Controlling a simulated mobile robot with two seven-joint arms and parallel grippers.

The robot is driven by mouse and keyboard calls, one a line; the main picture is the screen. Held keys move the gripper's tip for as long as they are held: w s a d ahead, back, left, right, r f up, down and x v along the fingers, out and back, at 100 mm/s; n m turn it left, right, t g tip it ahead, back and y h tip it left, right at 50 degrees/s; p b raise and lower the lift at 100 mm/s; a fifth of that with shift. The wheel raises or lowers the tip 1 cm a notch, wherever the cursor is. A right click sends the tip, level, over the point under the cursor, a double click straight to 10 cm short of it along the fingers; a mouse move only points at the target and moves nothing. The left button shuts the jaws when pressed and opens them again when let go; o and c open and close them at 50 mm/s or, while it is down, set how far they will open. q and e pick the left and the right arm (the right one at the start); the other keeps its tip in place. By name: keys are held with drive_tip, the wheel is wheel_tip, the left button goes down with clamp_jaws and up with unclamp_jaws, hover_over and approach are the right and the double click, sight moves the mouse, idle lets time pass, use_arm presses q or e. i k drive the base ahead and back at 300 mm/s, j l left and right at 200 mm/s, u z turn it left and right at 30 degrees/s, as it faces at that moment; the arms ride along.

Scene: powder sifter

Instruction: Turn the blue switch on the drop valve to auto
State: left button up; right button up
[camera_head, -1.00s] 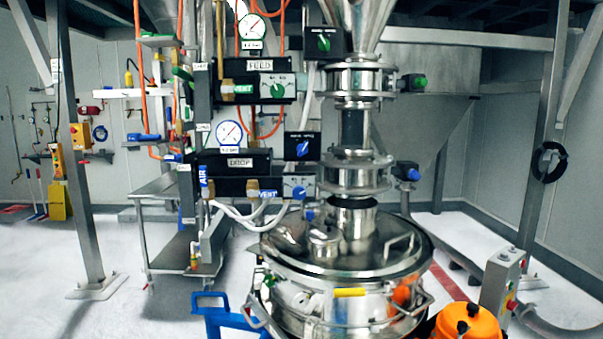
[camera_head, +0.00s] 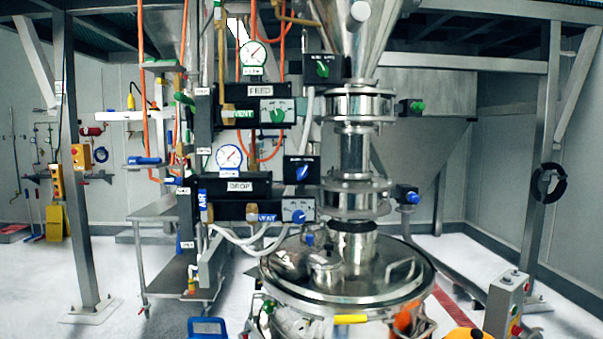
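A small black switch box (camera_head: 301,158) with a blue knob (camera_head: 302,172) is mounted right of the panel labelled DROP (camera_head: 240,186). The knob looks slanted; the white lettering above it is too small to read. A second blue knob (camera_head: 298,215) is on a white plate at the right end of the lower DROP panel. The drop valve (camera_head: 357,197) is the lower metal valve on the vertical pipe, with a blue-capped fitting (camera_head: 408,195) on its right. Neither of my grippers is in view.
Above is the FEED panel (camera_head: 257,91) with a green knob (camera_head: 278,115) and a green switch (camera_head: 323,69). A round metal vessel (camera_head: 350,290) stands below the valve. A steel cart (camera_head: 165,208) stands left. Hoses (camera_head: 245,237) hang below the DROP panel. Open floor lies left.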

sight(302, 172)
drive_tip(key=i+j+z, duration=0.1)
drive_tip(key=z, duration=0.25)
drive_tip(key=i+j+z, duration=0.1)
drive_tip(key=j+z, duration=0.15)
drive_tip(key=z, duration=0.15)
drive_tip(key=j+z, duration=0.15)
drive_tip(key=z, duration=0.2)
drive_tip(key=i+j+z, duration=0.15)
drive_tip(key=j, duration=0.3)
drive_tip(key=j+z, duration=0.2)
drive_tip(key=j, duration=0.25)
drive_tip(key=j+z, duration=0.1)
drive_tip(key=j, duration=1.45)
